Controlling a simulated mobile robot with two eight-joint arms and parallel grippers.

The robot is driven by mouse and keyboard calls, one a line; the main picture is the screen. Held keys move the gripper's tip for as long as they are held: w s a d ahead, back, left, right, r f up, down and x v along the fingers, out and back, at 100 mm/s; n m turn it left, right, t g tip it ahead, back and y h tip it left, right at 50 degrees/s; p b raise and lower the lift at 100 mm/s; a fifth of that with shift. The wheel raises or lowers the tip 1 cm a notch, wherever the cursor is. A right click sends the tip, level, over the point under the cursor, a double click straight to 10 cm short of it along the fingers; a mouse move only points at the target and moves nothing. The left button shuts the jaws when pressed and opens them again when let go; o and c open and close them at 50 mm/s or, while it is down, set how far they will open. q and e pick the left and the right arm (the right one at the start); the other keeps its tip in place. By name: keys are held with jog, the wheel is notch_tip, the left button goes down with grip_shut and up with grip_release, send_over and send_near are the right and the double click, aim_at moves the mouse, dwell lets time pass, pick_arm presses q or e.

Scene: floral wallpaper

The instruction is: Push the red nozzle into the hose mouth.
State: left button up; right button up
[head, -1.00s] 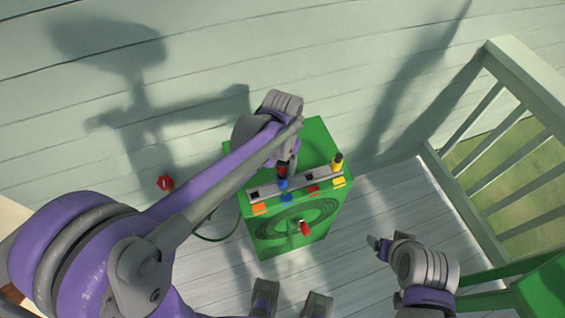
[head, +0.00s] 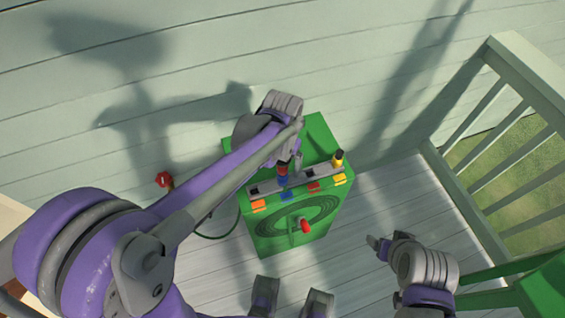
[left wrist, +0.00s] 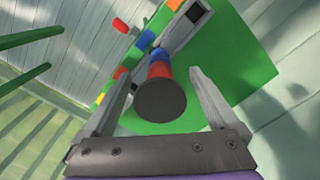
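The red nozzle (head: 283,169) stands upright at a grey rail on top of a green box, with a blue part (head: 282,181) directly under it. In the left wrist view the red nozzle (left wrist: 160,90) shows its dark round end towards the camera. My left gripper (head: 290,160) is open at the nozzle; in the left wrist view its fingers (left wrist: 158,76) stand apart on both sides, with gaps. I cannot tell which part is the hose mouth, or how deep the nozzle sits. My right gripper (head: 374,242) is away to the right of the box; its opening is unclear.
The green box (head: 325,140) carries the grey rail (head: 325,174), a yellow nozzle (head: 338,158) and coloured tags. A red knob (head: 305,226) sticks out of its front. A red tap wheel (head: 164,180) is at the wall. A railing (head: 470,200) bounds the right side.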

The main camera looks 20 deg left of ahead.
pick_arm(q)
notch_tip(320, 180, up, 11)
jog(key=shift+f+p, duration=0.1)
jog(key=shift+p, duration=0.45)
dwell(0.5)
jog(key=s+a+f+n+t+p, duration=0.1)
jog(key=s+a+t+p, duration=0.1)
jog(key=s, duration=0.5)
jog(key=s+a+f+n+t+p, duration=0.1)
jog(key=s+a+t+p, duration=0.1)
jog(key=s, duration=0.5)
jog(key=a+t, duration=0.1)
jog(key=a, duration=0.1)
jog(key=shift+a+f, duration=0.3)
jog(key=shift+s, duration=0.1)
